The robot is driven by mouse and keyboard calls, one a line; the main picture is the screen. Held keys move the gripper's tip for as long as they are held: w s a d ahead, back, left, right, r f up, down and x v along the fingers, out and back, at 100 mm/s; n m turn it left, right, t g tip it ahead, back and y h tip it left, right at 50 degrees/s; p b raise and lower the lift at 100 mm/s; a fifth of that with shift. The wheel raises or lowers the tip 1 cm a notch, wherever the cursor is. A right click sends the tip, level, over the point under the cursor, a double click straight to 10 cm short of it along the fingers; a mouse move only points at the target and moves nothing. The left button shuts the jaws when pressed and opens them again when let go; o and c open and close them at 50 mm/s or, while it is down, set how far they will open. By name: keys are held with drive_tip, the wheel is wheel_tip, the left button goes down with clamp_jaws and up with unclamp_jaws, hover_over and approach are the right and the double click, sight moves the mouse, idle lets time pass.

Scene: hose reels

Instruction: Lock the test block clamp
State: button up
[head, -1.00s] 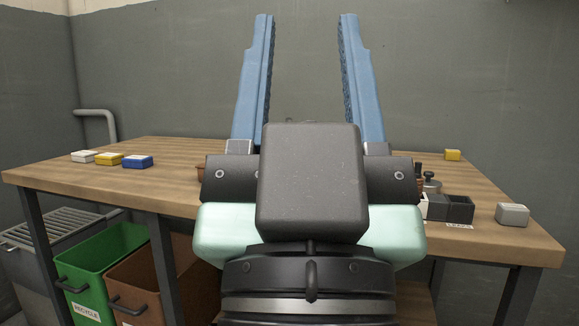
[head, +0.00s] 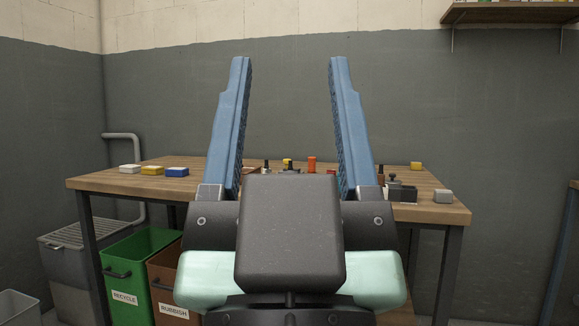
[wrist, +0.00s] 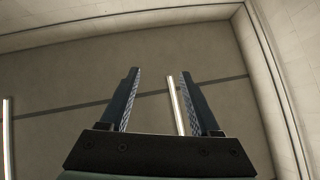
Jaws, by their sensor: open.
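My gripper (head: 289,62) points upward in the head view, its two blue fingers wide apart with nothing between them. It also shows open and empty in the wrist view (wrist: 160,74), against what looks like the ceiling. The wooden workbench (head: 115,184) stands beyond the gripper. Small items stand on its middle, among them an orange-red upright piece (head: 311,164) and a dark bottle-like item (head: 266,166). My gripper hides part of the bench middle. I cannot make out the test block clamp among these items, nor its state.
White (head: 130,168), yellow (head: 152,170) and blue (head: 177,172) blocks lie at the bench's left. Green (head: 140,255) and brown (head: 165,285) bins stand below. A shelf (head: 510,14) hangs upper right.

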drive_tip(key=shift+w, duration=0.2)
drive_tip(key=shift+c, duration=1.4)
drive_tip(key=shift+r+p, duration=0.3)
drive_tip(key=shift+p, duration=0.05)
drive_tip(key=shift+c, duration=1.1)
wheel_tip(320, 180, up, 3)
drive_tip(key=p, duration=0.3)
drive_tip(key=shift+f, duration=0.1)
clamp_jaws()
wheel_tip(320, 180, up, 34)
drive_tip(key=p, duration=3.4)
drive_tip(key=shift+r, duration=0.2)
